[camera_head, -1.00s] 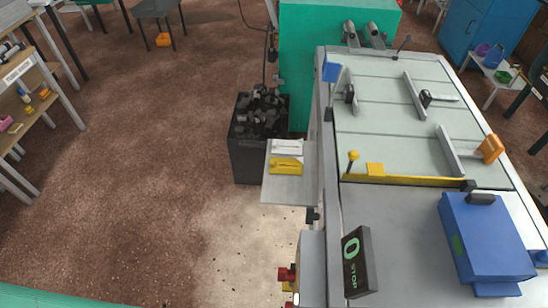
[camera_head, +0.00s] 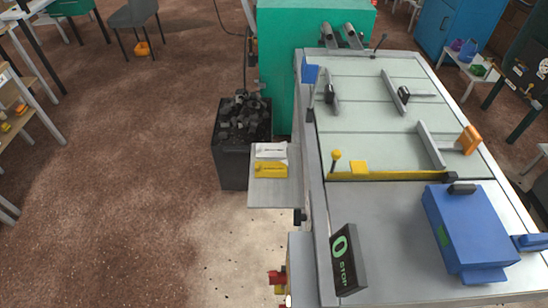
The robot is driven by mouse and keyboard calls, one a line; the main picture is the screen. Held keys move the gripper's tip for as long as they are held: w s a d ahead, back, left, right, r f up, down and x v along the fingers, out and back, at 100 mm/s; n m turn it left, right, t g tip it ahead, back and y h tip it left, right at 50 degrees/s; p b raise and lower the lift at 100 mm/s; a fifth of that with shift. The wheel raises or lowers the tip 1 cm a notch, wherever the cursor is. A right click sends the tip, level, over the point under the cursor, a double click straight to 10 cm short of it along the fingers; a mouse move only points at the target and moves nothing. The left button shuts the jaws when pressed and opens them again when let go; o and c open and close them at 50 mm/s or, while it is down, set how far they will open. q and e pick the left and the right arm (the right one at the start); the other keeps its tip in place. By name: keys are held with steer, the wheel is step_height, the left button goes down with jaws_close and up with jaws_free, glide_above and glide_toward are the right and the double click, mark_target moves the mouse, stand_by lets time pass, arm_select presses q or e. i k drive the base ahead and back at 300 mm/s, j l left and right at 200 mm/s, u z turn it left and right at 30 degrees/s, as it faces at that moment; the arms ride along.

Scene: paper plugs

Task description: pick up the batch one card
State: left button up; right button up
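Two cards stand on a small grey side shelf (camera_head: 274,195) at the left edge of the machine. The rear card is white (camera_head: 270,149) and the front card is yellow (camera_head: 270,170). Each has dark print that is too small to read, so I cannot tell which one is the batch one card. Neither of my grippers is in view.
A black bin (camera_head: 240,140) of dark parts stands behind the shelf. Brown floor (camera_head: 120,170) on the left is clear.

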mark_target(263, 150)
steer(key=z, duration=1.65)
steer(key=u, duration=1.7)
steer(key=z, duration=0.85)
steer(key=j+z, duration=1.25)
